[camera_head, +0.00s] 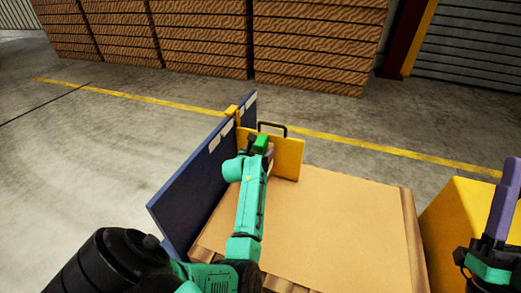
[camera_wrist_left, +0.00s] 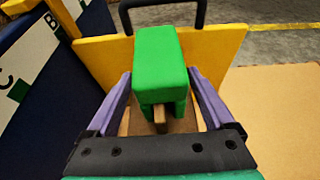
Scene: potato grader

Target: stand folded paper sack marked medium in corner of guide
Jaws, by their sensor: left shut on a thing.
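The guide's corner is formed by a dark blue board (camera_head: 190,192) and a yellow board (camera_head: 290,158) with a black handle. Both boards also show in the left wrist view, the yellow one (camera_wrist_left: 222,50) behind my fingers and the blue one (camera_wrist_left: 50,110) at left. My left gripper (camera_head: 266,150) is at this corner, in front of the yellow board. In the left wrist view its purple fingers hold a brown piece with a bright green block (camera_wrist_left: 160,62), seemingly the sack; no size mark is readable. Its lower end is hidden. My right gripper (camera_head: 500,208) is at the right edge, its opening unclear.
A broad tan surface (camera_head: 345,225) with wooden edges lies right of the blue board and is clear. A yellow box-like thing (camera_head: 450,215) stands at right, near my right gripper. Stacked brown slatted crates (camera_head: 315,45) stand far behind, beyond a yellow floor line.

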